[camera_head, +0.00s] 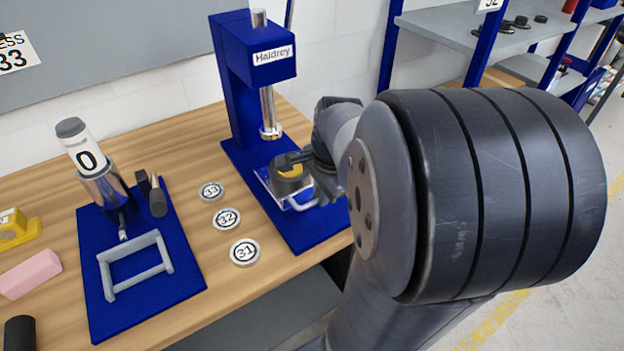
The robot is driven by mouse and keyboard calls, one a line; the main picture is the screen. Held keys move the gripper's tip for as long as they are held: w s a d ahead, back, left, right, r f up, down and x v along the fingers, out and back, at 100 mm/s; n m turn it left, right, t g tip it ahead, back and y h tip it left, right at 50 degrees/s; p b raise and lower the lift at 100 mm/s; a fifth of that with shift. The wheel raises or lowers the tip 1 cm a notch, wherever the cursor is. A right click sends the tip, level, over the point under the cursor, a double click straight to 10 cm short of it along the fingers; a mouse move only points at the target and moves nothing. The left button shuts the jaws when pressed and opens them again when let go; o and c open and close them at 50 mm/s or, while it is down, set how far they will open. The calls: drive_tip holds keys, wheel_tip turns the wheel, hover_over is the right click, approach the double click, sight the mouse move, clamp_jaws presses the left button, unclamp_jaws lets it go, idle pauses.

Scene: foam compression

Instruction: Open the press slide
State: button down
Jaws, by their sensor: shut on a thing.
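The blue press (243,90), labelled "Haidrey", stands at the back of the bench. Its steel ram (268,112) hangs above and behind the press slide (272,190), a pale metal tray low on the blue base. A pale bar handle (302,206) shows at the slide's front. My gripper (308,172) is at the slide's right side, shut on what looks like the handle. Its fingers partly cover the round piece and the slide, and the exact contact is hidden.
Three numbered discs, 33 (211,191), 32 (227,217) and 31 (244,252), lie left of the press. A blue mat (160,300) holds a grey frame (135,264) and a steel cylinder (105,188). A pink block (30,272) lies far left.

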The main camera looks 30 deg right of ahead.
drive_tip(key=s, duration=0.8)
drive_tip(key=shift+d+p, duration=0.15)
drive_tip(key=shift+p, duration=0.2)
drive_tip(key=c, duration=1.5)
unclamp_jaws()
drive_tip(key=shift+w, duration=0.1)
wheel_tip(320, 180, up, 11)
drive_tip(key=s+p, duration=0.2)
drive_tip(key=p, duration=0.8)
drive_tip(key=shift+f, duration=0.2)
wheel_tip(320, 180, down, 11)
drive_tip(key=w+b, duration=0.2)
drive_tip(key=b, duration=0.8)
drive_tip(key=shift+r, duration=0.15)
